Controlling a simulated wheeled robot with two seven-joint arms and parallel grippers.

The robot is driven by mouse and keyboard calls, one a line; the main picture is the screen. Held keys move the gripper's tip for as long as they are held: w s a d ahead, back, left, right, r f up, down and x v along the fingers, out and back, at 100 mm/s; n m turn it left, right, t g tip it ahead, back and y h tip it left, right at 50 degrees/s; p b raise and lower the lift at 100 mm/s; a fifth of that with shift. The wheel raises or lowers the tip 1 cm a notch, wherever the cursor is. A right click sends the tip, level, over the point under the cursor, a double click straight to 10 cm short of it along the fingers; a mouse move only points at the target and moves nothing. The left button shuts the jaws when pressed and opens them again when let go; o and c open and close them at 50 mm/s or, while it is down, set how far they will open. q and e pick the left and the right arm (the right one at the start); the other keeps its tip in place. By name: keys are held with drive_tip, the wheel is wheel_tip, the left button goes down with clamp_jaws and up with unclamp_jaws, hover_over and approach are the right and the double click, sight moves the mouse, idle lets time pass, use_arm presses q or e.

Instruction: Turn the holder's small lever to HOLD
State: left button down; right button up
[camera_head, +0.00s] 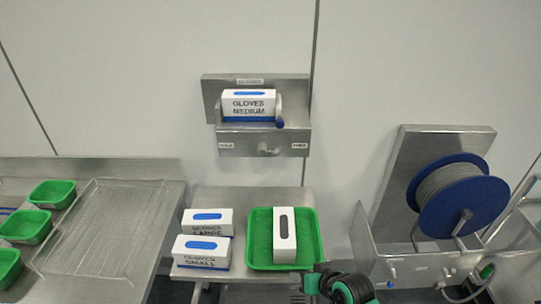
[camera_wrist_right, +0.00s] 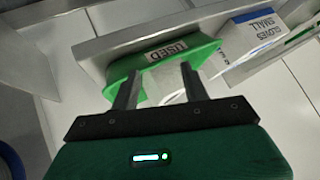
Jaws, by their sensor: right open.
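The steel holder (camera_head: 229,137) is on the wall and holds a white and blue GLOVES MEDIUM box (camera_head: 248,104). Its front carries a HOLD label at the left and a FREE label (camera_head: 300,146) at the right. The small lever (camera_head: 268,149) is a grey metal piece low on the front between the labels; it is too small to tell which way it points. A white arm with a blue end (camera_head: 280,123) stands beside the box's right side. My right gripper (camera_wrist_right: 158,82) is open and empty near the green tray, well below the holder. My left gripper is not in view.
The green tray (camera_head: 314,258), labelled USED, holds a white box (camera_head: 284,250) on the bench. GLOVES LARGE (camera_head: 208,229) and GLOVES SMALL (camera_head: 201,264) boxes stand left of it. A blue cable reel (camera_head: 462,222) stands at right. The wall around the holder is clear.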

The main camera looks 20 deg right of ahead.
drive_tip(key=w+r+m+t+y, duration=0.15)
drive_tip(key=w+r+t, duration=0.25)
drive_tip(key=w+r, duration=0.55)
drive_tip(key=m+t, duration=0.4)
drive_tip(key=m, duration=0.1)
approach(279, 154)
drive_tip(key=shift+y, duration=0.25)
drive_tip(key=p+x, duration=0.2)
drive_tip(key=x, duration=0.2)
drive_tip(key=p+x, duration=0.2)
drive_tip(key=x, duration=0.2)
drive_tip(key=shift+w+d+f, duration=0.1)
drive_tip(key=shift+w, duration=0.35)
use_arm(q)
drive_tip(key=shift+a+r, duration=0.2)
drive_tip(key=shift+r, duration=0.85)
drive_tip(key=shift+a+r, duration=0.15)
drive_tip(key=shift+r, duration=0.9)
use_arm(e)
drive_tip(key=shift+w+f, duration=0.1)
drive_tip(key=shift+w, duration=0.45)
drive_tip(key=shift+c, duration=0.5)
